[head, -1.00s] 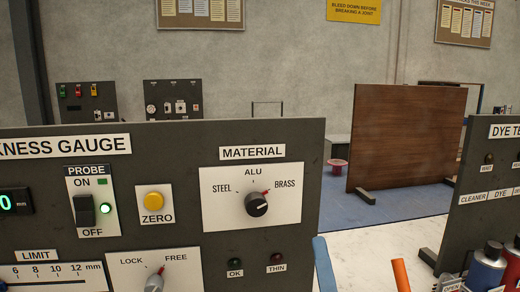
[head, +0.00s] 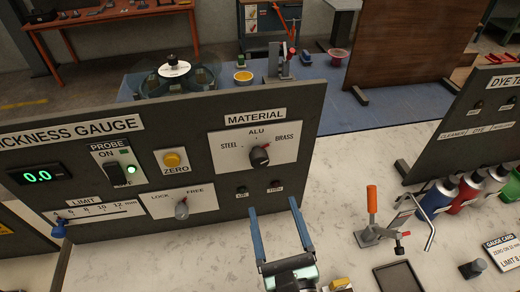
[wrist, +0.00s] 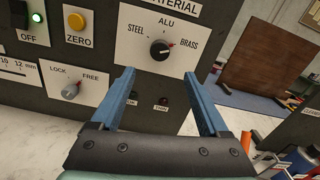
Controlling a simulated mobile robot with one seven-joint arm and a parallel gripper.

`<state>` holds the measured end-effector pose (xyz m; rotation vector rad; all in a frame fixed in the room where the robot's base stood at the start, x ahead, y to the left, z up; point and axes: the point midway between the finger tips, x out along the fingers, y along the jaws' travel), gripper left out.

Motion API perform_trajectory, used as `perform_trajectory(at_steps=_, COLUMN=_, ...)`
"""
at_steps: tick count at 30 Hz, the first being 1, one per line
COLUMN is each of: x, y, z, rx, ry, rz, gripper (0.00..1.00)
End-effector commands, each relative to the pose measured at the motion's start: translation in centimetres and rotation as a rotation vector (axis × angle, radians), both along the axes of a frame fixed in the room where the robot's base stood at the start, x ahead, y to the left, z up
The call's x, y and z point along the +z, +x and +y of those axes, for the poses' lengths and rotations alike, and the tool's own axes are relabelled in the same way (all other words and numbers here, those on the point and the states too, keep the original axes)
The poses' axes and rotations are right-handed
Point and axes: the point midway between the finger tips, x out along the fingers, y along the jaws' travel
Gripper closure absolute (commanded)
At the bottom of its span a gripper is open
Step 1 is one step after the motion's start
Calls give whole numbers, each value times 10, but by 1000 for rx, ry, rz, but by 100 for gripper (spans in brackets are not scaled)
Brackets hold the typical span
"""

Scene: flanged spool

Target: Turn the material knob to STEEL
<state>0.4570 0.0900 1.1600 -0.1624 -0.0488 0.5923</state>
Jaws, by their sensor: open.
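The material knob (head: 260,157) is a round black knob on a white plate of the dark thickness gauge panel (head: 215,225). Its plate is marked STEEL at left, ALU at top and BRASS at right.
Left of the knob are the yellow ZERO button (head: 171,159), the PROBE switch (head: 115,173) and the LOCK/FREE knob (head: 182,210). A toggle clamp with an orange handle (head: 372,200) and several bottles (head: 437,196) stand at right. White worktop (head: 230,265) is clear before the panel.

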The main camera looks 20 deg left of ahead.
Motion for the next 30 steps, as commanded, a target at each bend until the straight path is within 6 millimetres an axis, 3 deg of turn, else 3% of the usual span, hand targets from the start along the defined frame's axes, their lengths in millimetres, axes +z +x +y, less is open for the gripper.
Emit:
perform_trajectory(at_steps=16, x=2, y=85, z=58, rx=2, ry=-6, rz=-6, gripper=22)
perform_trajectory(at_steps=22, x=1, y=99, z=68, rx=2, ry=-5, rz=-4, gripper=22)
perform_trajectory(at_steps=30, x=0, y=101, z=69, rx=0, ry=-6, rz=-5, gripper=22)
